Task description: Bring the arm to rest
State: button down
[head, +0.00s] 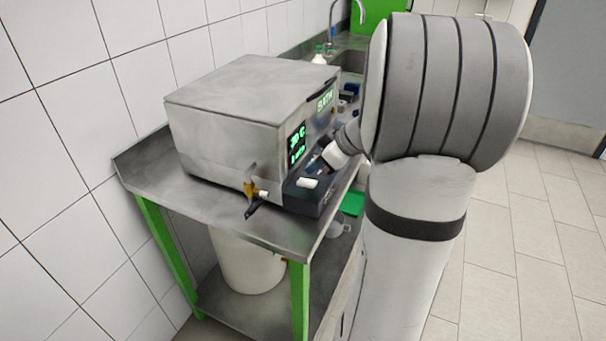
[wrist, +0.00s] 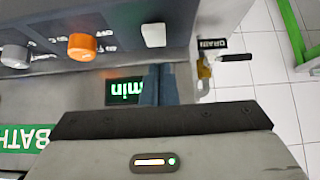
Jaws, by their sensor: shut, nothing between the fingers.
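My arm fills the right side of the head view and bends down toward the front of a steel bath unit (head: 225,105). My gripper (wrist: 158,70) shows in the wrist view with its two blue-grey fingers together and nothing between them. They are in front of the unit's green-lit display (wrist: 125,91), partly covering it, near the dark control panel (wrist: 110,20). I cannot tell whether they touch anything. In the head view the arm hides part of the gripper.
The panel carries an orange knob (wrist: 82,46) and a white rocker switch (wrist: 154,35). A drain valve with a black handle (wrist: 235,57) sticks out beside it. The steel bench (head: 165,195) has a white bucket (head: 245,262) below. Tiled floor at right is clear.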

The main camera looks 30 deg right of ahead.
jog(key=shift+v, duration=1.5)
jog(key=s+a+f+m+g+h+p, duration=0.1)
jog(key=s+a+m+g+h, duration=0.2)
jog(key=s+a, duration=1.3)
jog(key=a+m+h, duration=0.2)
jog(key=m, duration=0.2)
jog(key=shift+s+f+m+g+p, duration=0.2)
jog(key=shift+s+m+g+p, duration=0.1)
jog(key=shift+s+g, duration=0.1)
jog(key=shift+d, duration=0.1)
